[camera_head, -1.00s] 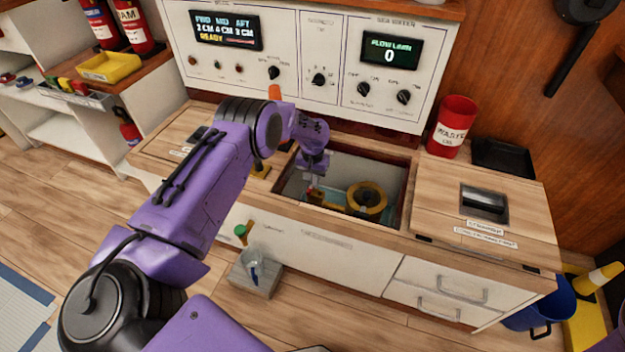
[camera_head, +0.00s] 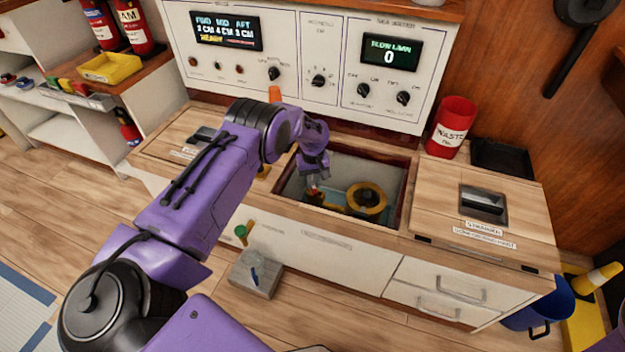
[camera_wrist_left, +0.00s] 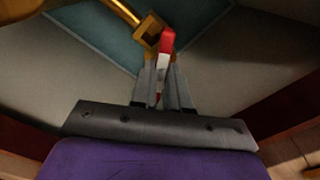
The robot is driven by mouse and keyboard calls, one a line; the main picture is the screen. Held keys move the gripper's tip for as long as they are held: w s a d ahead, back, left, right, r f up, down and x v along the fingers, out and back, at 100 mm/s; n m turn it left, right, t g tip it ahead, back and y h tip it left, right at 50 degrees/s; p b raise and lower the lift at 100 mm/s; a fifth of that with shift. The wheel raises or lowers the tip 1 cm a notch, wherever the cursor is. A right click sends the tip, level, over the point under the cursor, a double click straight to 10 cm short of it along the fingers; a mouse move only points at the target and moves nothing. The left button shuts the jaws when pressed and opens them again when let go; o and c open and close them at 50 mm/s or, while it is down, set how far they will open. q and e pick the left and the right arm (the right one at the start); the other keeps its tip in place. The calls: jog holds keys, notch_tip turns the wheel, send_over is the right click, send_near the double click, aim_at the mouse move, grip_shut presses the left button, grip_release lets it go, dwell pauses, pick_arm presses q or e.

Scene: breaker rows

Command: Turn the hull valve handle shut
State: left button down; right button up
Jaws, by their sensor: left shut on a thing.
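The hull valve handle (camera_wrist_left: 166,42) is a red lever with a paler stretch lower down. In the left wrist view my left gripper (camera_wrist_left: 160,80) is shut on it, and its red end sticks out past the fingertips. A brass pipe with a square fitting (camera_wrist_left: 150,30) lies just beyond the handle. In the head view my left gripper (camera_head: 312,184) reaches down into the open bilge well (camera_head: 290,185), at its left side. The handle is mostly hidden there by the gripper. My right gripper does not show.
A round yellow-brass ring fitting (camera_head: 381,196) sits in the well, right of my gripper. The well's wooden rim surrounds the arm. A closed hatch (camera_head: 440,190) lies to the right, with a red waste bin (camera_head: 452,128) behind it. The control panel (camera_head: 300,60) stands behind the well.

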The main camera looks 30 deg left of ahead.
pick_arm(q)
jog(key=n, duration=0.5)
jog(key=shift+n, duration=0.3)
jog(key=n, duration=0.5)
jog(key=shift+n, duration=0.6)
jog(key=c, duration=1.1)
grip_release()
notch_tip(320, 180, up, 11)
jog(key=p, duration=0.3)
jog(key=shift+f, duration=0.2)
